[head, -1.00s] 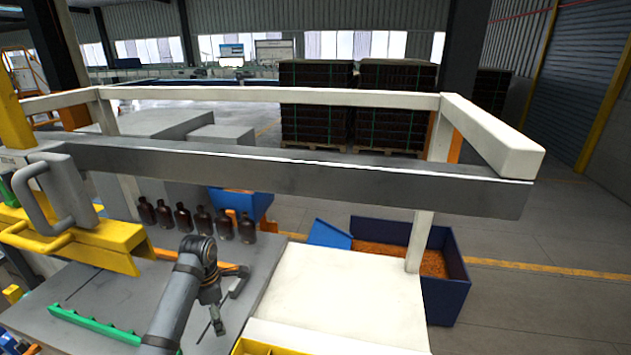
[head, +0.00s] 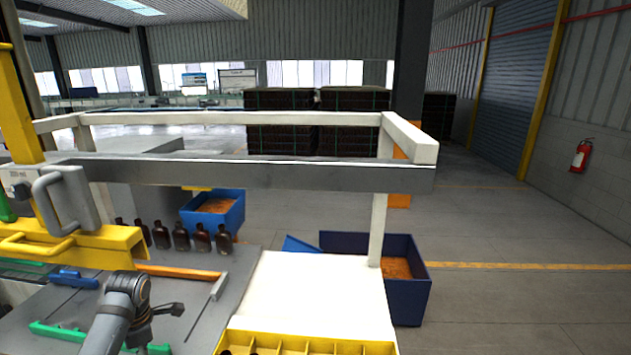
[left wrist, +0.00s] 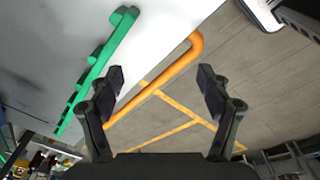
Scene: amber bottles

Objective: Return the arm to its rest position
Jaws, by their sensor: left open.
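My left arm comes in at the lower left of the head view, low over the grey worktop (head: 215,325). Its gripper (head: 165,328) is at the arm's far end, partly hidden by the wrist. In the left wrist view the two fingers of this gripper (left wrist: 160,78) stand wide apart with nothing between them. Several amber bottles (head: 181,238) stand upright in a row at the back of the worktop, apart from the gripper. My right gripper is not in view.
A green rail (head: 62,333) lies near my left arm; it also shows in the left wrist view (left wrist: 95,72). A grey beam (head: 250,174) crosses above the worktop. A yellow divided crate (head: 300,343) is at the front, beside a white surface (head: 318,290). Blue bins (head: 408,300) stand beyond.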

